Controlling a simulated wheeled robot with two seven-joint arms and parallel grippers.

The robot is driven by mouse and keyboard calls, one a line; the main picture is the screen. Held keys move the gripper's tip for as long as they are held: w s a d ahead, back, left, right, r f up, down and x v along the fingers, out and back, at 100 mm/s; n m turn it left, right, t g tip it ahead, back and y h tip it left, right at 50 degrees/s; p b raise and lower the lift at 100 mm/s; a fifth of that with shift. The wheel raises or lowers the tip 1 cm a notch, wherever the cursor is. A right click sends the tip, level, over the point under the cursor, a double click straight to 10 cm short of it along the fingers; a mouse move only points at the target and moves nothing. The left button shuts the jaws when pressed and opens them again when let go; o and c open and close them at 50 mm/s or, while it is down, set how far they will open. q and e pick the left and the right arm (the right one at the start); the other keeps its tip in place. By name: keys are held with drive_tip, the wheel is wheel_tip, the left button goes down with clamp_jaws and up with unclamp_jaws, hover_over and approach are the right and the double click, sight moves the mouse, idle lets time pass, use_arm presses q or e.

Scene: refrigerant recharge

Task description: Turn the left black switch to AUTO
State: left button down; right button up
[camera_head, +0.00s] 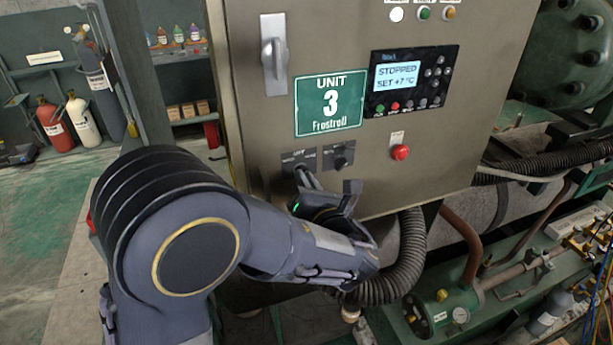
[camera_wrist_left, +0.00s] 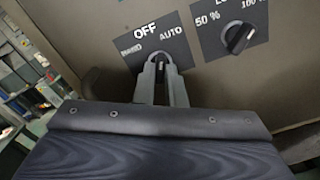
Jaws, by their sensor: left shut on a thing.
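The left black switch (camera_wrist_left: 160,66) sits on a dark plate marked OFF at the top and AUTO at the right; the left word is hard to read. Its pointer looks roughly upright, toward OFF. My left gripper (camera_wrist_left: 161,82) is shut on this switch, one finger on each side. In the head view my left gripper (camera_head: 305,176) reaches up to the lower left of the cabinet front and hides the knob. The right gripper is not in view.
A second black switch (camera_wrist_left: 238,37), marked 50 % and 100 %, is close to the right. The cabinet (camera_head: 250,125) has a display panel (camera_head: 410,80), a red button (camera_head: 400,152) and a door handle (camera_head: 273,53). A ribbed hose (camera_head: 405,260) hangs below.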

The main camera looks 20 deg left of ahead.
use_arm(q)
drive_tip(key=shift+m+p, duration=0.55)
drive_tip(key=shift+m, duration=0.05)
drive_tip(key=shift+m, duration=0.4)
drive_tip(key=c, duration=1.6)
unclamp_jaws()
drive_tip(key=shift+s+d, duration=0.1)
drive_tip(key=shift+v, duration=4.4)
